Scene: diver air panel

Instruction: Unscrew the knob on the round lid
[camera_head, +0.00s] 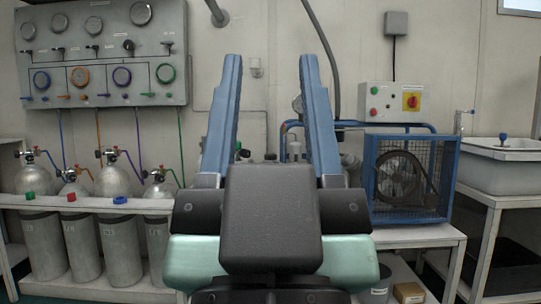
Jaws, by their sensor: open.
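My gripper (271,62) fills the middle of the view. Its two long blue fingers point up and stand wide apart, with only the wall and part of the bench equipment seen between them. It is open and holds nothing. I cannot make out a round lid with a knob for certain. My gripper's dark body hides the middle of the bench, and a lid could be behind it. A small blue knob-like piece (503,137) shows at the white basin on the right, but I cannot tell that it sits on a round lid.
A gauge panel (105,113) hangs at upper left above several grey cylinders (112,180) in a white rack. A blue-framed compressor (408,178) stands right of my gripper, below a switch box (393,102). A white basin (480,170) is at far right.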

